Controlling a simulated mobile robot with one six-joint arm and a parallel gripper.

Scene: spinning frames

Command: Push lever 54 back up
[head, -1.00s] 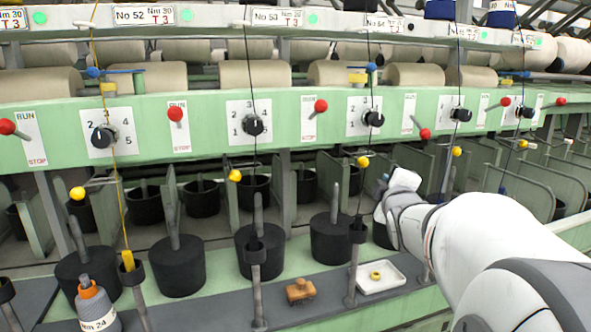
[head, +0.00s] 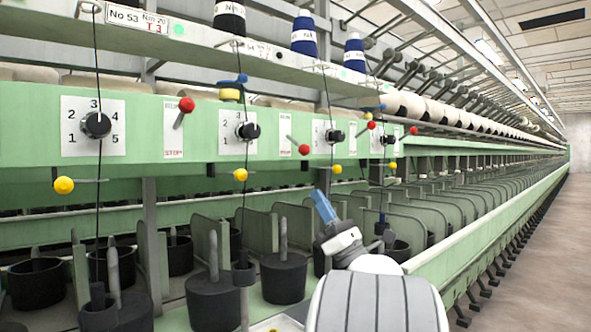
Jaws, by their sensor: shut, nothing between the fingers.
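The No 53 label (head: 140,18) is readable at upper left; the label to its right (head: 258,50) is partly hidden and too small to read fully. The red-knobbed lever right of that second dial, which I take as lever 54 (head: 304,150), tilts down to the right on its RUN/STOP plate (head: 285,140). The lever by dial 53 (head: 186,104) points up. My gripper (head: 322,203) has shut blue fingers, pointing up, below and slightly right of lever 54, apart from it in the picture. Its depth from the panel is hard to tell.
Yellow balls (head: 240,174) on thin rods and vertical yarns stand before the green panel. Black pots (head: 284,277) with spindles and green divider plates (head: 292,225) fill the space below. A clear floor aisle (head: 540,260) runs at right.

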